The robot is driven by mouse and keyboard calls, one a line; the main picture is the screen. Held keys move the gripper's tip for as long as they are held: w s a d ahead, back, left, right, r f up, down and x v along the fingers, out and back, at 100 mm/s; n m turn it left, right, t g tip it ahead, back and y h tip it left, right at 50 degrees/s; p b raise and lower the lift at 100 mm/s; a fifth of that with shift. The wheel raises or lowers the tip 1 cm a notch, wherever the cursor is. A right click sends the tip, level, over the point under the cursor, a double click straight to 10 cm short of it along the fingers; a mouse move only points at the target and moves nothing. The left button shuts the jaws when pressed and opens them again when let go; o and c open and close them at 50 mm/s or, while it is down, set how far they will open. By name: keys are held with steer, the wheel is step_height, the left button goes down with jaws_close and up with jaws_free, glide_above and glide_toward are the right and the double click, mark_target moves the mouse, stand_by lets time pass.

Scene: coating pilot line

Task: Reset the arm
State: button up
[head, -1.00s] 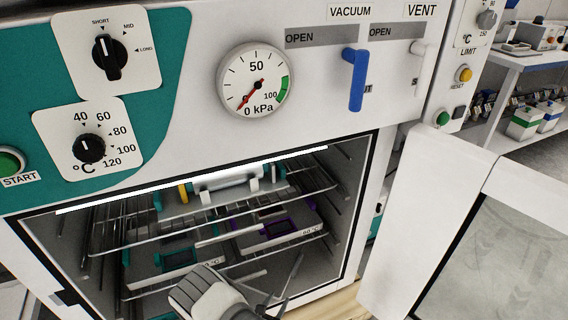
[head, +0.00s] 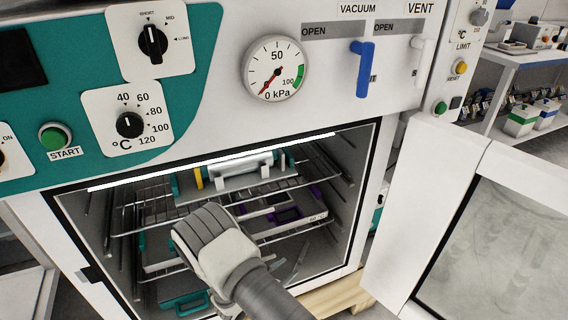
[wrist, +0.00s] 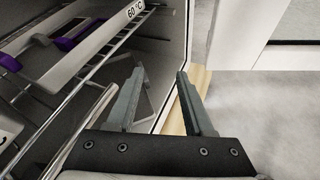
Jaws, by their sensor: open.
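My gripper (wrist: 160,70) is open, with its two grey fingers apart and nothing between them in the wrist view. In the head view my arm reaches up from the bottom edge to the front of the open oven chamber. My wrist covers part of the lower shelf there, and the fingers are mostly hidden behind it. In the wrist view the fingers point past the right side of a tray labelled 60 °C (wrist: 98,48) with a purple frame on it.
The open oven door (head: 430,215) stands at the right. Wire shelves (head: 268,190) hold trays, a white cylinder unit (head: 240,165) and a purple frame (head: 285,213). A teal-handled item (head: 185,303) lies low. A blue valve lever (head: 362,68) projects above the chamber.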

steer(key=s+d+r+m+g, duration=0.25)
steer(key=d+r+m, duration=0.2)
steer(key=r, duration=0.45)
steer(key=s+d+r+m+g, duration=0.1)
steer(key=d+r+m+g, duration=0.3)
steer(key=r, duration=0.6)
steer(key=s+d+r+m+g, duration=0.2)
steer(key=d+r+m, duration=0.3)
steer(key=r, duration=0.4)
steer(key=s+r+m+t+y, duration=0.4)
steer(key=s+r+m+y, duration=0.65)
steer(key=s+r, duration=0.7)
step_height(320, 180, up, 23)
steer(key=s+m+h+p, duration=0.1)
steer(key=h+p, duration=0.1)
steer(key=p, duration=2.2)
steer(key=shift+s, duration=0.2)
steer(key=shift+s+f+g, duration=0.1)
steer(key=shift+g, duration=0.15)
